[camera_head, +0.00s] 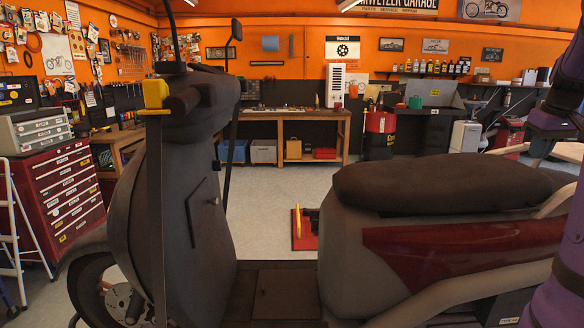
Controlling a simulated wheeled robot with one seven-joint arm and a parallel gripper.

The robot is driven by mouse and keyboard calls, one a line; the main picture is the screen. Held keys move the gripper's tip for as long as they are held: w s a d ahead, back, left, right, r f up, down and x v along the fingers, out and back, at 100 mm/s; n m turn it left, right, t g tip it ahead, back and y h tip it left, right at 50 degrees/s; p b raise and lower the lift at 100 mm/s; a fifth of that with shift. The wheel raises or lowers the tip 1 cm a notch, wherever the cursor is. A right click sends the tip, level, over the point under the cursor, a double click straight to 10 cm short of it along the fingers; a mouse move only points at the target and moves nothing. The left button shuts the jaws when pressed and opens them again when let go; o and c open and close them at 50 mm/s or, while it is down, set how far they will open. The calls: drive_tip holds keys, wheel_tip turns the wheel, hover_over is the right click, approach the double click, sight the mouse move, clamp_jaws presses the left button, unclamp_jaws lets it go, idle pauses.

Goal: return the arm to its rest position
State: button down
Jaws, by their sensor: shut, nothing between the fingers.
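My purple arm (558,120) shows along the right edge of the head view. One part is at the upper right, and another purple part of mine is at the lower right. Much of the arm is cut off by the picture's edge. My gripper is not in view, so I cannot see its fingers. The dark scooter stands across the foreground, with its long seat (440,182) beside and left of my arm parts.
The scooter's front shield (190,195) is at the left, with a yellow clamp (156,95) and strap on its handlebar. A red tool chest (60,192) stands at the far left. A wooden workbench (345,118) is at the back. Open floor (275,185) lies between.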

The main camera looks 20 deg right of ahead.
drive_tip(key=a+r+n+t, duration=0.1)
drive_tip(key=a+r+n, duration=0.15)
drive_tip(key=a, duration=2.35)
drive_tip(key=s+a+f, duration=0.2)
drive_tip(key=s+a, duration=0.4)
drive_tip(key=a, duration=0.3)
drive_tip(key=s+a+f+t+y, duration=0.1)
drive_tip(key=s+a+f, duration=0.2)
drive_tip(key=s+a, duration=0.3)
drive_tip(key=a, duration=0.3)
drive_tip(key=shift+s+f+n, duration=0.15)
drive_tip(key=shift+f+n, duration=0.15)
drive_tip(key=shift+n, duration=0.05)
drive_tip(key=shift+d, duration=0.1)
